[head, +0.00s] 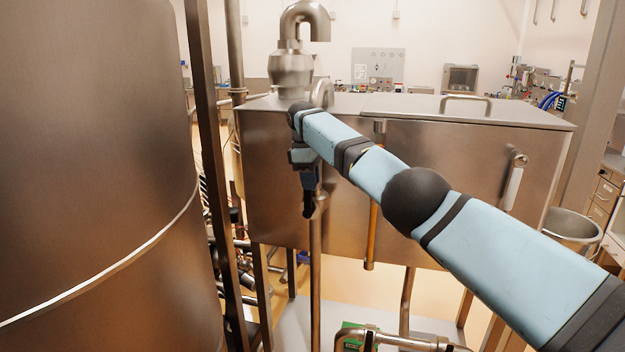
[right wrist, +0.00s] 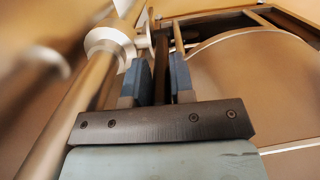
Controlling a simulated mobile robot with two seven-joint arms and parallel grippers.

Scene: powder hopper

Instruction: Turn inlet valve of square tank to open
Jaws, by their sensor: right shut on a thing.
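The square tank (head: 450,150) is a brushed metal box with a flat lid, in the middle of the head view. A vertical pipe (head: 316,265) runs in front of it, with the inlet valve (head: 321,203) on it. My right gripper (head: 308,212) points down at this valve. In the right wrist view, my right gripper (right wrist: 161,78) has its two blue-grey fingers closed around the dark valve handle (right wrist: 163,50). The round valve body (right wrist: 110,42) is just left of the fingers. The handle is largely hidden in the head view. My left gripper is not in view.
A large round metal tank (head: 90,150) fills the left side. A metal post (head: 207,150) stands between it and the square tank. A curved pipe (head: 300,25) rises above the lid. A metal pot (head: 570,228) is at the right. Pipes (head: 405,340) run along the bottom.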

